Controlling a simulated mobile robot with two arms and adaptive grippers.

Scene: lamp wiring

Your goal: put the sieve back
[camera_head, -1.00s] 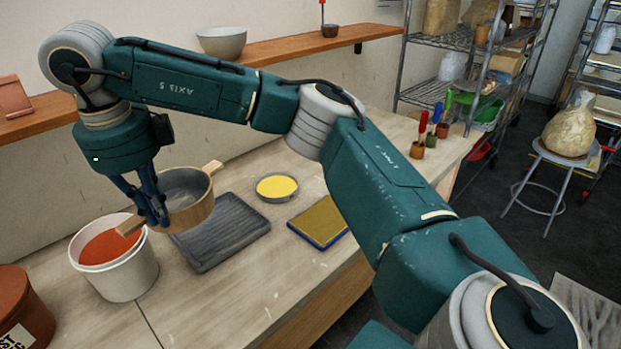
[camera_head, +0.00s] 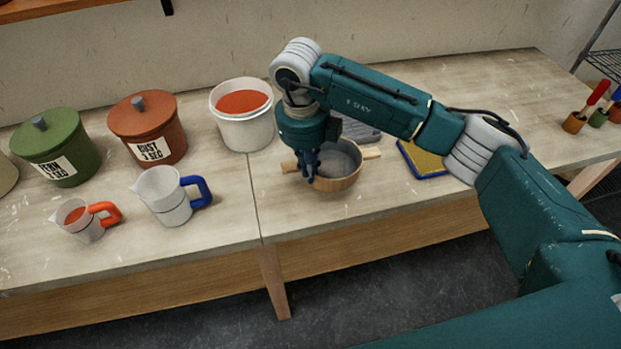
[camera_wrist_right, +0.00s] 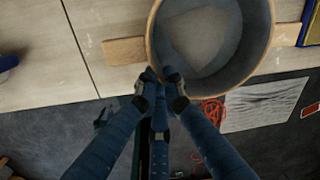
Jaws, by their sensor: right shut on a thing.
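The sieve (camera_head: 340,183) is a round wooden ring with a dark mesh inside and wooden stub handles on two sides. My right gripper (camera_head: 310,179) is shut on the sieve's rim at its left side, pointing down. In the right wrist view, the sieve (camera_wrist_right: 205,35) fills the upper middle, and the gripper (camera_wrist_right: 161,88) meets its near rim beside a handle. The sieve is about level, near the front part of the bench; the gap beneath it is hard to judge. My left gripper is not in view.
A white bucket of orange-red material (camera_head: 246,128) stands behind left. A grey ribbed slab (camera_head: 358,131) and a yellow pad with blue edges (camera_head: 424,160) lie behind and right. Two jugs (camera_head: 170,203) and lidded pots (camera_head: 146,127) stand left. Bare bench (camera_head: 410,202) lies right of the sieve.

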